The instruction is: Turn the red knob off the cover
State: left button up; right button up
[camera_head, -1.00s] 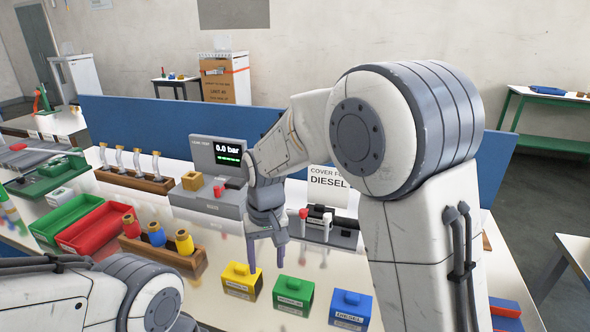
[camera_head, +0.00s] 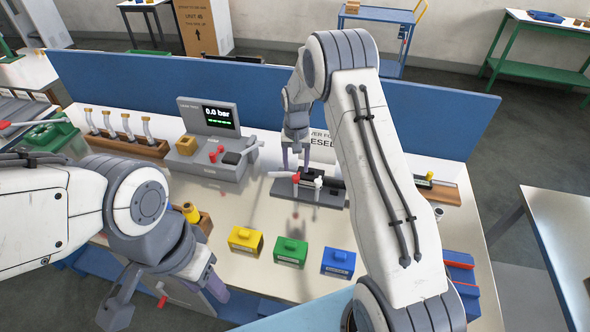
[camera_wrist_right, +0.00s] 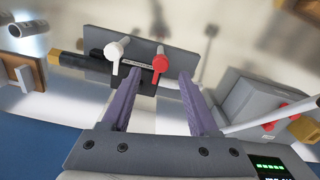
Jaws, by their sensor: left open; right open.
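The red knob (camera_head: 295,177) sits on a dark grey fixture (camera_head: 335,198) at the back middle of the bench, left of a white knob (camera_head: 318,181). In the right wrist view the red knob (camera_wrist_right: 159,63) lies just beyond and between the fingertips, with its handle pointing down. My right gripper (camera_head: 296,163) is open above the red knob; contact cannot be made out. Yellow (camera_head: 245,240), green (camera_head: 290,250) and blue (camera_head: 338,262) labelled blocks stand in a row in front. My left gripper (camera_head: 165,303) is open and empty at the front left.
A grey gauge unit (camera_head: 212,140) reading 0.0 bar stands left of the fixture. A sign (camera_head: 323,142) behind it is partly hidden by my right arm. A blue panel (camera_head: 150,95) closes the bench's back. Bare bench lies between fixture and blocks.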

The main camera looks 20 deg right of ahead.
aim_at(296, 177)
jog(key=shift+f+p, duration=0.65)
jog(key=shift+f, duration=1.7)
jog(key=shift+c, duration=0.2)
grip_shut()
